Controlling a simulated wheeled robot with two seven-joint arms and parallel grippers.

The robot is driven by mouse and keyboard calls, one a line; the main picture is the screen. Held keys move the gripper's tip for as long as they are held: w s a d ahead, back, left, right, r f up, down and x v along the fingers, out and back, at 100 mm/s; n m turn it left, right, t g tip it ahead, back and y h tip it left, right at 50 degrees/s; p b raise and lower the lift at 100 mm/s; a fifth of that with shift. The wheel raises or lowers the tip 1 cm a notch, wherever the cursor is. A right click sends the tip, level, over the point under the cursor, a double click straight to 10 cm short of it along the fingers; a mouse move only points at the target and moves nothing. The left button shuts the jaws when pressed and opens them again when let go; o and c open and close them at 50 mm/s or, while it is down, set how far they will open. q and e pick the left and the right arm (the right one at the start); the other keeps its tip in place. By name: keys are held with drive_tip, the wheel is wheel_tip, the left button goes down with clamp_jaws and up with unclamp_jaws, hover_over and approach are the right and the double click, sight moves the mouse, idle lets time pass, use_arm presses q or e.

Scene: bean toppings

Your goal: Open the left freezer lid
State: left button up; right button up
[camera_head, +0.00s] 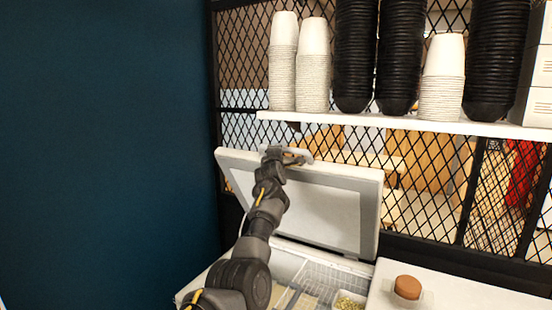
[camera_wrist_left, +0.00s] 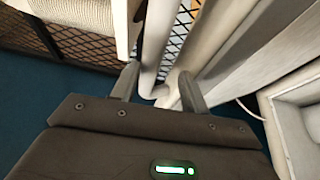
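The left freezer lid (camera_head: 312,205) is a white panel with a grey inner border. It stands raised and steep in the head view, its inner side facing me. Below it the freezer compartment is uncovered. My left gripper (camera_head: 284,156) is at the lid's top edge, by a pale handle (camera_head: 300,154). In the left wrist view the fingertips (camera_wrist_left: 158,88) are apart, with the white handle bar (camera_wrist_left: 154,50) between them; firm contact on both sides does not show. My right gripper is in neither view.
The open compartment holds a wire basket (camera_head: 330,278) and a container of greenish bits (camera_head: 347,302). A shelf (camera_head: 400,124) with stacked cups and black bowls is above. A dark blue wall (camera_head: 100,150) is at left.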

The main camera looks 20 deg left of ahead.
use_arm(q)
drive_tip(key=b+v, duration=0.5)
drive_tip(key=v, duration=0.5)
drive_tip(key=shift+s, duration=0.35)
drive_tip(key=shift+c, duration=0.4)
